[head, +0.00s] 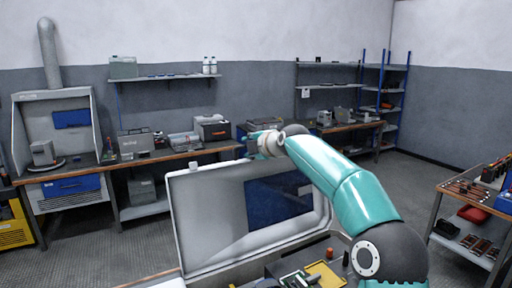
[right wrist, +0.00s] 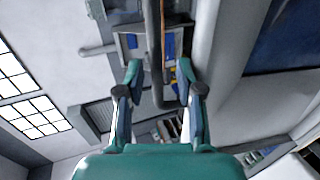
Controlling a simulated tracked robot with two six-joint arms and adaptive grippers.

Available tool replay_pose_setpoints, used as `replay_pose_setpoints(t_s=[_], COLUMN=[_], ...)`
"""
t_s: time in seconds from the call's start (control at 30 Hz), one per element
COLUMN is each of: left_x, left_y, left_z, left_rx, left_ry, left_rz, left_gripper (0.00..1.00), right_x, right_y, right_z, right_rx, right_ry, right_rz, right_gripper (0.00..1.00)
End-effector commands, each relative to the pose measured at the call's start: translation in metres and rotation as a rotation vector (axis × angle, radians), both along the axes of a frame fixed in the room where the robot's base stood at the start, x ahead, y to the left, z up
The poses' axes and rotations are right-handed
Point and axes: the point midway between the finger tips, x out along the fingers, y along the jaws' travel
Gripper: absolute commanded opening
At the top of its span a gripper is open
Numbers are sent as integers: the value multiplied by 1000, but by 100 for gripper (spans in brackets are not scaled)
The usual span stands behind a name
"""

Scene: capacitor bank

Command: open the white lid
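The white lid (head: 205,205) stands raised, tilted close to upright, at the middle front of the head view. Its inner side, with a dark blue panel (head: 278,200), faces me. My right arm reaches over the lid's right part, and my right gripper (head: 258,145) is at its top edge, partly hidden. In the right wrist view my right gripper (right wrist: 160,82) has its two fingers apart, with nothing clearly held between them. The lid (right wrist: 222,55) fills the right side there, beside the right finger; contact cannot be told. My left gripper is in neither view.
Below the lid lie a yellow tray (head: 326,274) and a green board (head: 297,280). A wooden workbench (head: 180,153) with equipment runs along the back wall. A cart (head: 470,190) with tools stands at the right. Floor is clear between the lid and cart.

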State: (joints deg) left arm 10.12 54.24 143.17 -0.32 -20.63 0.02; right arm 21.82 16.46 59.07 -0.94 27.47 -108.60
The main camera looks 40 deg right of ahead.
Motion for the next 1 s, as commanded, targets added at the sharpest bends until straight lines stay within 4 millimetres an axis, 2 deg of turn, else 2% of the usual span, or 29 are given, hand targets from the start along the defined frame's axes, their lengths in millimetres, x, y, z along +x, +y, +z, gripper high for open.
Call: replay_pose_setpoints(t_s=[0.27, 0.37, 0.7, 0.83, 1.0], left_x=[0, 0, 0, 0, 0], left_y=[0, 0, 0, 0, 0], left_z=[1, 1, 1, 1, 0], left_rx=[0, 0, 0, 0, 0], left_ry=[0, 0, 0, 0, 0], left_rz=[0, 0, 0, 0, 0], left_gripper=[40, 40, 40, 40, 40], right_x=[-9, -22, -84, -101, -111], right_y=[3, 6, 24, 29, 33], right_z=[4, 9, 31, 36, 39], right_rx=[0, -1, -1, -1, 0], right_ry=[-1, -2, -3, -1, 1], right_rz=[0, 0, -1, -1, 0], right_gripper=[37, 37, 37, 37, 37])
